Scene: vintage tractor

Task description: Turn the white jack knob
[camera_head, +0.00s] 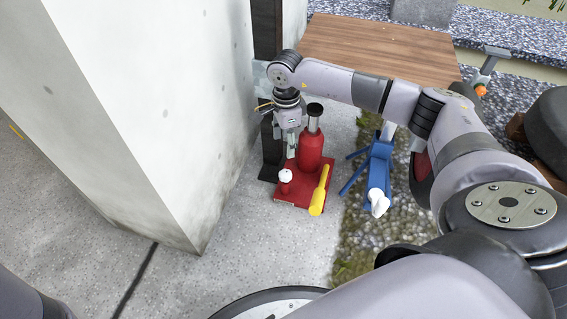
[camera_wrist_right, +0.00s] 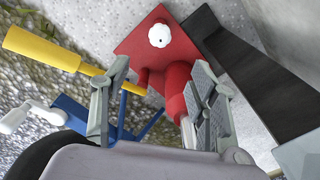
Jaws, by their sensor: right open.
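The white jack knob (camera_head: 285,175) is a small ribbed cap on a short red post at the front left of the red jack's base plate (camera_head: 290,203). It also shows in the right wrist view (camera_wrist_right: 159,35), beyond the fingertips. The red bottle jack (camera_head: 311,150) stands upright on the plate. A yellow handle (camera_head: 320,190) slants up beside it. My right gripper (camera_head: 291,150) points down just behind the knob, close to the jack body. Its fingers (camera_wrist_right: 158,75) are apart, with nothing held. My left gripper is out of view.
A blue jack stand (camera_head: 379,175) with a white handle is right of the red jack. A pale wall (camera_head: 165,110) rises on the left. A wooden board (camera_head: 380,50) is farther back. Concrete in front is clear.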

